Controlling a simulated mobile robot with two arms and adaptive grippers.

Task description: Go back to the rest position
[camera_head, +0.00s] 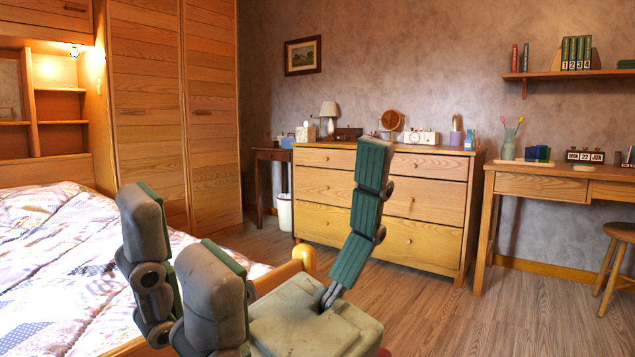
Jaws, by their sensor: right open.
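My right gripper (265,190) stands large in the lower middle of the head view, with its fingers pointing up. Two grey-backed fingers are on the left and one green-padded finger is on the right. The fingers are spread wide, and I see nothing between them. The fingers overlap the bed and the dresser in the picture, and I see no contact with either. My left gripper does not show.
A bed with a patchwork quilt (50,250) is at the left, beside a tall wooden wardrobe (150,100). A dresser (430,215) with several small items on top stands ahead. A desk (540,185) and stool (620,230) are at the right. Wooden floor (500,315) is clear at lower right.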

